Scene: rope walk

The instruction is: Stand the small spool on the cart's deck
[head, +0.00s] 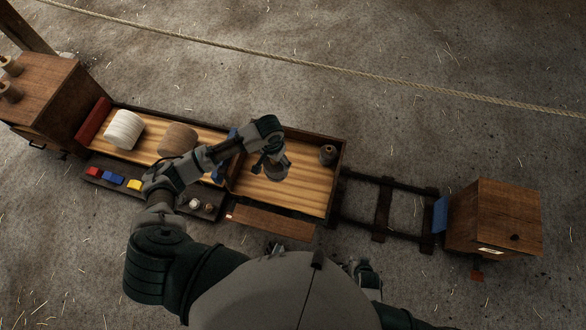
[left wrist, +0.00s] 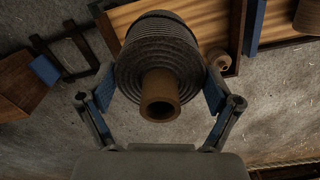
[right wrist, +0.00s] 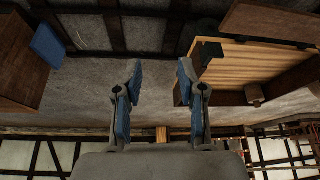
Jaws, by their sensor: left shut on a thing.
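The small spool (left wrist: 158,55) is wound in dark grey, with a tan hollow core facing the left wrist camera. My left gripper (left wrist: 160,95) is shut on it, with a blue-padded finger on each side. In the head view my left gripper (head: 268,163) and the grey spool (head: 277,174) are over the right-hand bay of the cart's deck (head: 310,188). The spool looks roughly upright; I cannot tell whether its base touches the boards. My right gripper (right wrist: 160,80) is open and empty, its fingers apart, with the deck (right wrist: 235,68) to the right of them.
A dark spool-like piece (head: 328,155) stands in the deck's far right corner. A white spool (head: 125,128) and a brown spool (head: 177,140) occupy the left bay. Rails (head: 384,208) lead to a wooden box (head: 492,218). A rope (head: 330,68) crosses behind. The deck's right front is clear.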

